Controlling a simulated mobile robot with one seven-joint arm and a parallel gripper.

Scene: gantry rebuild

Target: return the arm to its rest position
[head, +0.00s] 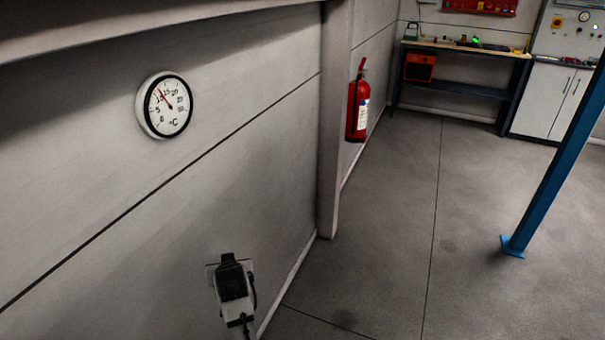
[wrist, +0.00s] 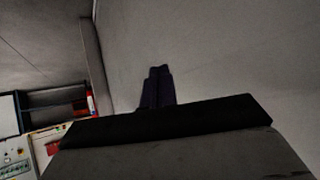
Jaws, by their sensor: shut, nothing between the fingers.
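My gripper (wrist: 159,72) shows in the wrist view as two dark fingers lying close together, with nothing seen between them. It points at a plain grey surface, and its distance from that surface cannot be told. A wide black edge of my own wrist fills the lower part of that view.
A blue post (head: 555,160) stands right. The floor (head: 390,240) between is clear.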

